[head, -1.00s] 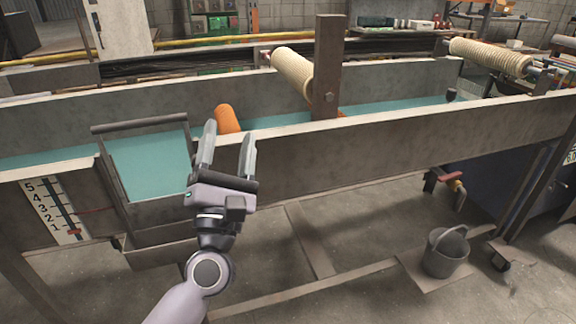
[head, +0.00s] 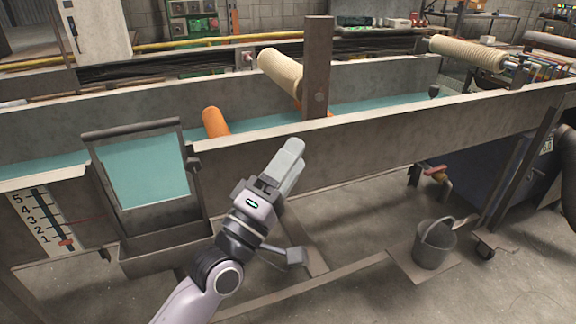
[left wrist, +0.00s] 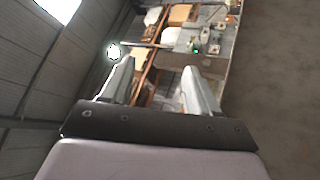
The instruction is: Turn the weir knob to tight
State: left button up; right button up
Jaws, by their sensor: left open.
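The weir (head: 145,210) is a grey metal frame with a top bar at the left of the trough, with teal water in its opening. A small dark knob (head: 193,164) sits on its right side post, seemingly the weir knob; its setting cannot be read. My left gripper (head: 290,152) is in front of the trough wall, to the right of the knob and apart from it, pointing up and right. In the left wrist view, its two fingers (left wrist: 160,85) are spread with nothing between them. My right gripper is not in view.
A numbered gauge (head: 45,218) with a red pointer is left of the weir. The trough's front wall (head: 400,135) runs right. An orange roller (head: 215,122) and cream rollers (head: 281,72) sit over the trough. A bucket (head: 434,246) stands low right. Open floor lies in front.

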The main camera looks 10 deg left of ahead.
aim_at(193, 164)
jog(key=i+l+u, duration=0.2)
jog(key=l, duration=0.15)
jog(key=i+l+u, duration=0.2)
jog(key=l, duration=0.2)
jog(key=l+u, duration=0.25)
jog(key=l, duration=0.15)
